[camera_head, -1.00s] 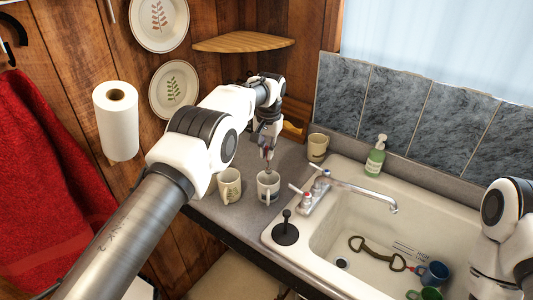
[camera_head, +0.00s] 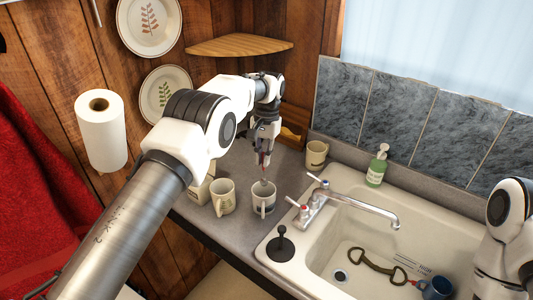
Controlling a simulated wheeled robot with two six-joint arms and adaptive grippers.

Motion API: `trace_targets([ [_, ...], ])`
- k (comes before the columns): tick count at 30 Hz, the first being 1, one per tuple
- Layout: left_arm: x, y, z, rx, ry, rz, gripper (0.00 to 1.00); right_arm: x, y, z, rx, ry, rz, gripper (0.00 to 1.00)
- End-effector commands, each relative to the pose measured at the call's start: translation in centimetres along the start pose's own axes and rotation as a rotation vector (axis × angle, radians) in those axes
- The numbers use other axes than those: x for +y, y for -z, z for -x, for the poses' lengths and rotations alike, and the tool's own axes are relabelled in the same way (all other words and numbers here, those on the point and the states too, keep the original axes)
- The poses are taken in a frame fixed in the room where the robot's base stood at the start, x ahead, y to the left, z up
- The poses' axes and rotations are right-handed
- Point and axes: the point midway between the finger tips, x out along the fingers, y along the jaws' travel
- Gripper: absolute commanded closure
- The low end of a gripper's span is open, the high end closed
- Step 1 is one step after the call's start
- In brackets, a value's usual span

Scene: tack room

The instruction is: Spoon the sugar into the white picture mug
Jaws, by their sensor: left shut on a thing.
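The white picture mug (camera_head: 263,201) stands upright on the grey counter, left of the sink, with a dark picture on its side. My left gripper (camera_head: 263,158) is above it, pointing down and shut on a thin spoon (camera_head: 263,177). The spoon's lower end is at the mug's mouth; whether it holds sugar is too small to tell. A cream mug (camera_head: 223,199) stands just left of the white one. My right arm shows at the right edge, but its gripper is out of view.
Another cream mug (camera_head: 316,155) stands at the back by the wall. The faucet (camera_head: 350,205) and sink (camera_head: 330,262) lie to the right, with a blue mug (camera_head: 437,287) inside. A green soap bottle (camera_head: 376,170) stands behind the sink. A paper towel roll (camera_head: 102,132) hangs at left.

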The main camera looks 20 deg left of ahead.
Motion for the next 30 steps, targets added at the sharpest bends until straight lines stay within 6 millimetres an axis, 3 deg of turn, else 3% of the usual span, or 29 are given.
trace_targets([
  [11,0.0,-0.3,0.1,-0.009,-0.003,0.000,1.00,0.0,0.0,0.0,0.000,0.000,0.000,0.60],
  [21,0.0,-0.8,2.9,-0.009,-0.003,0.000,1.00,0.0,0.0,0.0,0.000,0.000,0.000,0.60],
  [30,-0.1,-0.8,2.5,-0.010,-0.001,-0.011,1.00,0.0,0.0,-0.2,0.000,0.000,0.000,0.60],
])
